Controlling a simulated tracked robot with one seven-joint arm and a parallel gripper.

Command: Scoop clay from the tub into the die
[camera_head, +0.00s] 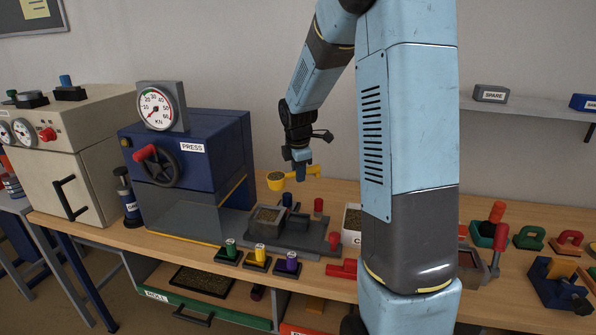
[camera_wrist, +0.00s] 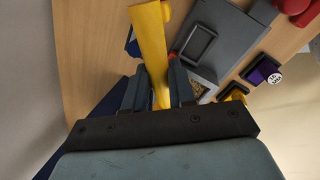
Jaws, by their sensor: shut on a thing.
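My gripper (camera_head: 300,163) is shut on the handle of a yellow scoop (camera_head: 276,184) and holds it above the bench. The scoop's bowl points left and shows brownish material inside. In the wrist view the yellow handle (camera_wrist: 151,45) runs between my fingers (camera_wrist: 160,88), and the bowl is out of frame. The grey die (camera_head: 257,225), an open square block on a dark plate, stands below the scoop and slightly left.
The blue press (camera_head: 220,140) with its gauge stands left of the die. Green, yellow and purple-topped pieces (camera_head: 260,257) line the bench front. A red knob (camera_head: 334,240) sits at the plate's right. Clamps and coloured handles (camera_head: 528,237) occupy the right.

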